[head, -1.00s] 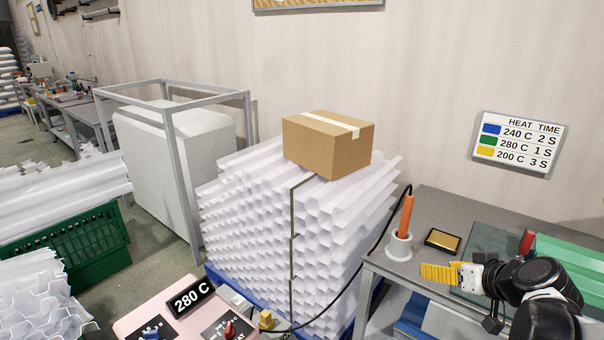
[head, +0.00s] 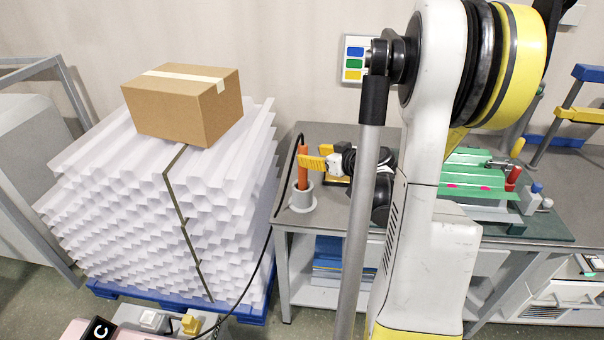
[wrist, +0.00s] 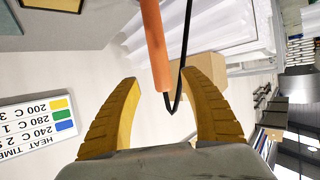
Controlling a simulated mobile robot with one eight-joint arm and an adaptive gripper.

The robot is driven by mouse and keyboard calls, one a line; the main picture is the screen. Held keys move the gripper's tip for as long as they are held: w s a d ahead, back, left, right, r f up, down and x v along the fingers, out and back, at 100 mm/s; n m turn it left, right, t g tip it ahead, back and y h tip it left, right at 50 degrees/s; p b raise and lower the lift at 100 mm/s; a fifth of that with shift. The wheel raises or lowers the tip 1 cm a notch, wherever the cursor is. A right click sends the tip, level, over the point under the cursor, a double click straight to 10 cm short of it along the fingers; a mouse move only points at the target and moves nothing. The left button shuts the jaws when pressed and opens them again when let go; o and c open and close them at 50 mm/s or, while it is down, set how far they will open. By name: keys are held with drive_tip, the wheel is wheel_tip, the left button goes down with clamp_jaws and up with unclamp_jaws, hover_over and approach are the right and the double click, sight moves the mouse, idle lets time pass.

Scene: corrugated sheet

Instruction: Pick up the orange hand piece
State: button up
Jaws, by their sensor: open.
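The orange hand piece (head: 303,155) stands upright in a grey holder cup (head: 303,199) near the left end of the workbench. A black cord runs from its top. My gripper (head: 301,163) has yellow fingers and reaches it from the right in the head view. In the wrist view, the orange hand piece (wrist: 155,45) shows between the two open fingertips of my gripper (wrist: 160,78), with a gap on each side. Nothing is gripped. In the head view, the fingers overlap the hand piece, so the exact spacing there is hard to tell.
The grey workbench (head: 330,136) carries a green corrugated sheet (head: 470,180) to the right. A stack of white corrugated sheets (head: 150,210) with a cardboard box (head: 185,103) stands left of the bench. The cord hangs between stack and bench. A sign (wrist: 38,125) is on the wall.

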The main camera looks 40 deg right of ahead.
sight(306, 154)
drive_tip(key=b+x, duration=0.1)
drive_tip(key=x, duration=0.3)
drive_tip(key=shift+w+a+b, duration=0.1)
drive_tip(key=shift+a+b, duration=0.05)
drive_tip(key=shift+b, duration=0.15)
drive_tip(key=shift+w+f, duration=0.1)
drive_tip(key=shift+w, duration=0.3)
drive_tip(key=shift+s, duration=0.1)
clamp_jaws()
wheel_tip(306, 154, up, 14)
drive_tip(key=p, duration=0.7)
drive_tip(key=shift+f, duration=0.1)
